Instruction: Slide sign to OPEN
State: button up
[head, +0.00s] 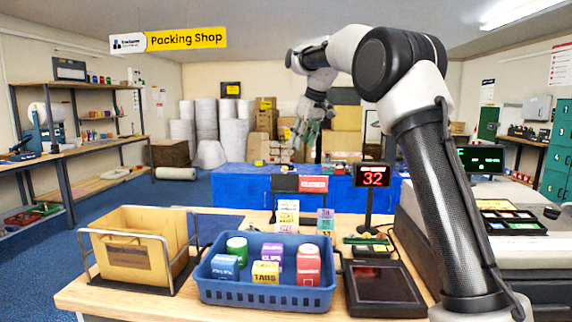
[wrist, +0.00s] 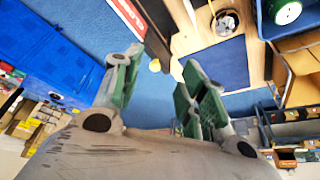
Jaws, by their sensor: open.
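The sign is a dark board with a red plate (head: 313,184) at its right half, standing behind the counter goods in the head view. The plate's white lettering is too small to read surely; the left half of the board (head: 285,183) is plain dark. In the wrist view the red plate (wrist: 128,14) shows at the top, cut by the frame edge. My gripper (head: 303,135) is raised above the sign in the head picture.
A blue basket (head: 265,295) of small packs and a wire rack (head: 88,262) with brown envelopes stand on the counter front. A red number display (head: 373,176) stands right of the sign. A dark flat tablet (head: 383,290) lies beside the basket. Blue floor is open at left.

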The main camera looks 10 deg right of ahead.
send_near(286, 167)
jog(key=shift+n, duration=0.4)
jog(key=x, duration=0.8)
jog(key=shift+w+f, duration=0.1)
jog(key=shift+w, duration=0.35)
grip_shut()
